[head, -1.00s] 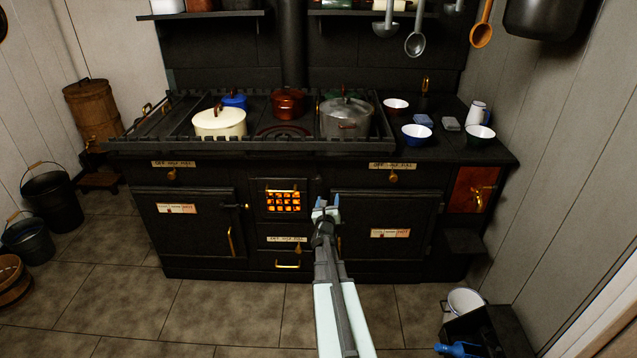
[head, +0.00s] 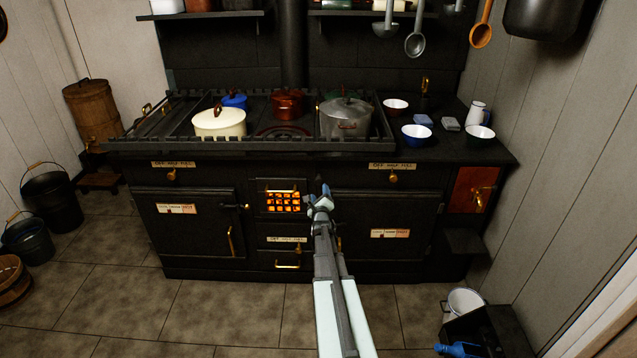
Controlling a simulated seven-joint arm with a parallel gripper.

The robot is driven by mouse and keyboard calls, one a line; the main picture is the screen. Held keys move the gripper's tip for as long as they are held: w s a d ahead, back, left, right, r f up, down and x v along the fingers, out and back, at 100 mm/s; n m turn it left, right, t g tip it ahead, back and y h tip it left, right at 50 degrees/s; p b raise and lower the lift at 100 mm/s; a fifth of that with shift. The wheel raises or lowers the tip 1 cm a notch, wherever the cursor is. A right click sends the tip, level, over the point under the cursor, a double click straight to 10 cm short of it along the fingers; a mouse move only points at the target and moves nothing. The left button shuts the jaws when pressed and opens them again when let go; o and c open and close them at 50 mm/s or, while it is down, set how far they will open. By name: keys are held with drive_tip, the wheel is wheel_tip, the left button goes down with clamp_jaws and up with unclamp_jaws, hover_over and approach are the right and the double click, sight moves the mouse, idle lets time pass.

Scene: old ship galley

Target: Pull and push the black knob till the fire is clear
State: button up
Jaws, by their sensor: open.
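The fire glows orange behind the barred grate (head: 283,202) in the middle of the black stove's front. I cannot make out a black knob; it may be hidden by my arm or lost against the black stove. My gripper (head: 322,189) is open, with its blue-tipped fingers just right of the grate in the picture. It appears turned partly side-on, and nothing shows between the fingers. I cannot tell whether it touches the stove front.
Oven doors (head: 191,222) stand shut left of the grate and right of it (head: 383,225). Pots, including a cream one (head: 219,122), stand on the railed stove top (head: 160,146). A low drawer (head: 283,259) sits below the grate.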

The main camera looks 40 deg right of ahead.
sight(319, 182)
drive_tip(key=x, duration=0.9)
drive_tip(key=shift+w+d, duration=0.1)
drive_tip(key=shift+c, duration=0.2)
clamp_jaws()
